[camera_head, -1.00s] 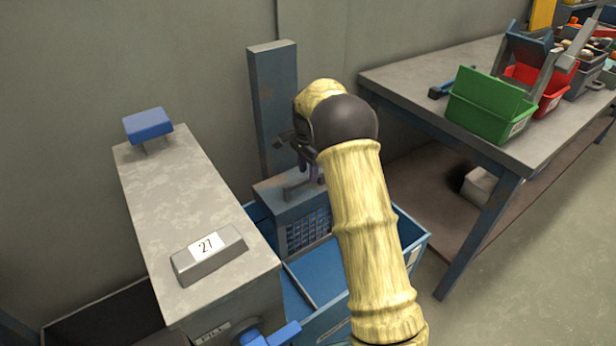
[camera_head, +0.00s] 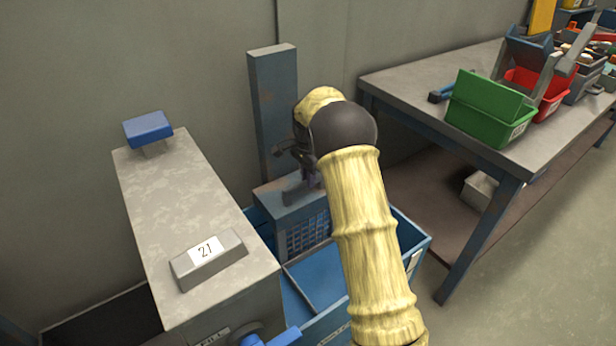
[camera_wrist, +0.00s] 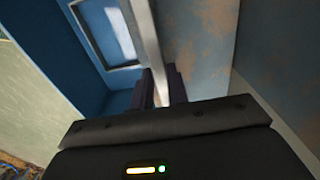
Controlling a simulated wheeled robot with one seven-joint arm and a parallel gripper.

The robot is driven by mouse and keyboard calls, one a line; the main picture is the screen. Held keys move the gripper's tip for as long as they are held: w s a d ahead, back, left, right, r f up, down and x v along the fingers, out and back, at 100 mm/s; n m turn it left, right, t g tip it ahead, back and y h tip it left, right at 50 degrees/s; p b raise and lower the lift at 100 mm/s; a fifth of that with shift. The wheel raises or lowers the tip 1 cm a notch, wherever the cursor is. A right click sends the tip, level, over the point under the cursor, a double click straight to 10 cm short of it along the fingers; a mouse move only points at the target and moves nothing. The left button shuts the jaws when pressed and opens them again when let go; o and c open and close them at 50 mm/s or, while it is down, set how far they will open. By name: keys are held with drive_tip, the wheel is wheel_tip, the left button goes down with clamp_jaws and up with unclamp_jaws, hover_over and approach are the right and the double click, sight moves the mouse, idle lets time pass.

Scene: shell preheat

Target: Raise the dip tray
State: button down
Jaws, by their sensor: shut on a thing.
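The dip tray (camera_head: 308,233) is a grey-blue piece with a mesh front, at the foot of an upright blue-grey post (camera_head: 273,95) in the head view. Its lower part sits within the walls of a blue tank (camera_head: 325,270). My gripper (camera_head: 308,180) is at the top of the dip tray, partly hidden by my arm. In the wrist view the two dark fingers (camera_wrist: 160,85) are shut on a thin light-grey bar, the dip tray's handle (camera_wrist: 147,40).
A workbench (camera_head: 420,85) with green (camera_head: 490,105) and red bins stands at the right. Bare floor lies at the lower right.

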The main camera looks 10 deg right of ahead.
wheel_tip(320, 180, up, 26)
drive_tip(key=p, duration=2.4)
drive_tip(key=shift+w+f, duration=0.15)
drive_tip(key=shift+f, duration=0.05)
drive_tip(key=shift+r, duration=0.1)
drive_tip(key=c, duration=1.4)
unclamp_jaws()
drive_tip(key=shift+o, duration=0.2)
wheel_tip(320, 180, up, 17)
drive_tip(key=p, duration=0.1)
drive_tip(key=shift+p, duration=0.35)
